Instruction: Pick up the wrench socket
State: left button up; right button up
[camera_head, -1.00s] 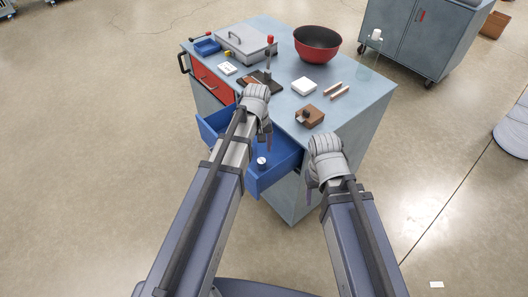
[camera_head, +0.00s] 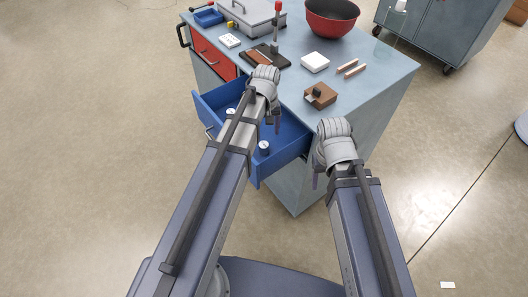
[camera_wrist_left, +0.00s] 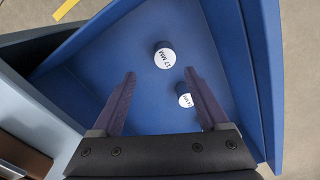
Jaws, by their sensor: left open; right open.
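Two short cylindrical sockets with white labelled tops stand in the open blue drawer (camera_head: 294,142). One socket (camera_head: 264,146) is near the drawer's front right; the other (camera_head: 231,112) is farther left, partly behind my left arm. In the left wrist view, one socket (camera_wrist_left: 164,57) reads "17 MM" and lies just beyond the fingertips. The other socket (camera_wrist_left: 184,98) is partly covered by the right-hand finger, its label not fully readable. My left gripper (camera_wrist_left: 160,74) is open and empty over the drawer; it also shows in the head view (camera_head: 272,124). My right gripper (camera_head: 317,180) is open, beside the cabinet's front corner.
A red drawer (camera_head: 213,56) is shut. The drawer walls surround the left gripper's space.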

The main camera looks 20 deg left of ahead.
aim_at(264, 144)
pick_arm(q)
jog(key=shift+f, duration=0.15)
notch_tip(264, 144, down, 3)
jog(key=b, duration=0.2)
jog(key=shift+r+b, duration=0.2)
jog(key=shift+b, duration=0.1)
jog(key=f+b, duration=0.5)
jog(key=shift+s+a+f, duration=0.15)
jog(key=shift+s+a, duration=0.1)
jog(key=shift+a, duration=0.1)
grip_shut()
dwell(0.3)
